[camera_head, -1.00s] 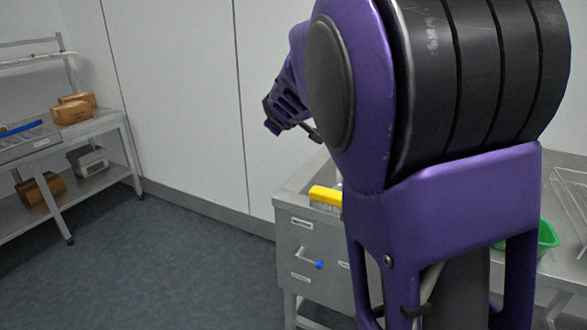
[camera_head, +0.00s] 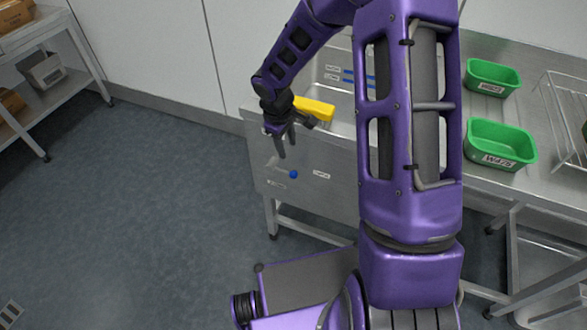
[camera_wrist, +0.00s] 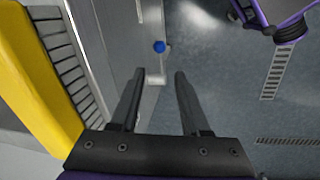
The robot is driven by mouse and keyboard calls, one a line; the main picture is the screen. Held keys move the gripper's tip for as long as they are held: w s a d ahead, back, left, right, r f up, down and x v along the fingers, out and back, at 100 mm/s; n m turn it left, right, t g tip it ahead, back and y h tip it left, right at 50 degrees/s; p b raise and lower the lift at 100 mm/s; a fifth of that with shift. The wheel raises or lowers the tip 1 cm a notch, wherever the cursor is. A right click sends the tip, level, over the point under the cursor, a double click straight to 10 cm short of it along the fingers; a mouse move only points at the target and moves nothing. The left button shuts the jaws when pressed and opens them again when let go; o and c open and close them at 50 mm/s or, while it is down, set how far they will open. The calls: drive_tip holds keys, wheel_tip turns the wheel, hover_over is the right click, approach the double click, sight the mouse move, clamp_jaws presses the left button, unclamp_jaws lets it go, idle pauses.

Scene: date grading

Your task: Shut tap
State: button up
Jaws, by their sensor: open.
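The tap is a small metal lever with a blue knob (camera_head: 293,174) on the front panel of the steel sink unit (camera_head: 330,205). The lever points to the right and slightly down in the head view. In the wrist view the blue knob (camera_wrist: 159,46) lies beyond the fingertips, roughly between their lines. My gripper (camera_head: 282,155) points down in front of the panel, just above the tap, with its fingers apart and empty. In the wrist view my gripper (camera_wrist: 160,76) shows both dark fingers spread. Whether a finger touches the lever cannot be told.
A yellow-backed brush (camera_head: 315,108) lies on the sink edge beside my gripper; it fills the left of the wrist view (camera_wrist: 35,75). Green labelled tubs (camera_head: 500,146) and a wire rack (camera_head: 562,105) stand on the right. The floor in front is clear.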

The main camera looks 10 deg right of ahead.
sight(293, 172)
drive_tip(key=f, duration=0.4)
drive_tip(key=w+d+f, duration=0.1)
drive_tip(key=f, duration=0.4)
drive_tip(key=w+d+f, duration=0.1)
drive_tip(key=f, duration=0.4)
drive_tip(key=shift+f+b, duration=0.2)
drive_tip(key=shift+b, duration=0.15)
clamp_jaws()
idle(0.6)
